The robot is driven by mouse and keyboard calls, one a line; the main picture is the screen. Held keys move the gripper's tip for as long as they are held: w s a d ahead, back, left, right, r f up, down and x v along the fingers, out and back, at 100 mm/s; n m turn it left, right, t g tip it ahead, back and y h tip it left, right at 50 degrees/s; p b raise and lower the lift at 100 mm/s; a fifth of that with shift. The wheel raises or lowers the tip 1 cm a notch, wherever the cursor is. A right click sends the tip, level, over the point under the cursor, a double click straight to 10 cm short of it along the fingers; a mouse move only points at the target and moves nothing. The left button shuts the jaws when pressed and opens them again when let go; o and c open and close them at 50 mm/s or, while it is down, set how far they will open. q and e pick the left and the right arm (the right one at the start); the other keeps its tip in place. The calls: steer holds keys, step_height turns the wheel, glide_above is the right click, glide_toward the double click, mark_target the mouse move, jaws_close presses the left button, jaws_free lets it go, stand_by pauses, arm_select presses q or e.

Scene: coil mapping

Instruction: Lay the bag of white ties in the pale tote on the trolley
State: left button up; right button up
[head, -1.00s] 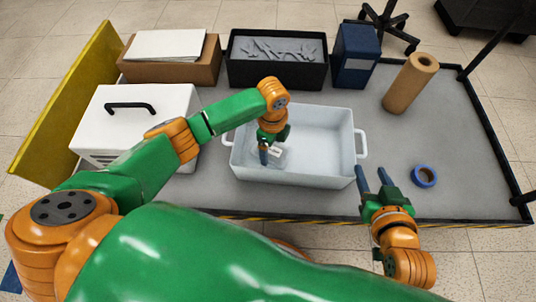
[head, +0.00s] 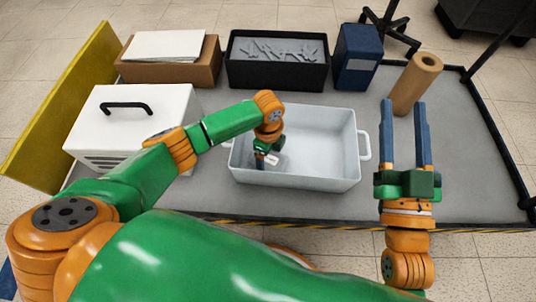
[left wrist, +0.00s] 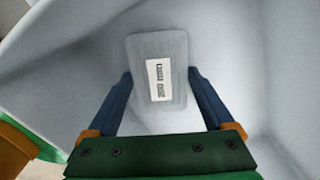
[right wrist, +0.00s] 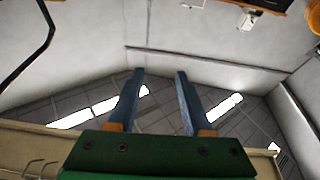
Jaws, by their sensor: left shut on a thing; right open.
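The pale tote (head: 335,178) stands on the grey trolley top (head: 210,205), its long side facing me. My left gripper (head: 262,160) reaches down into the tote's left end. It is shut on the bag of white ties (left wrist: 143,98), a flat pale grey pack with a white printed label. In the head view the bag (head: 274,158) is mostly hidden by the gripper. I cannot tell whether the bag touches the tote's floor. My right gripper (head: 405,104) is open and empty, right of the tote, with its fingers pointing away from me.
A white case (head: 130,128) with a black handle stands left of the tote. Behind are a cardboard box (head: 165,70), a black bin (head: 277,84) of grey pieces and a blue binder (head: 357,58). A brown roll (head: 414,84) stands beyond my right gripper.

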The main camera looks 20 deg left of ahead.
arm_select(q)
steer(key=shift+f, duration=0.1)
steer(key=o, duration=1.1)
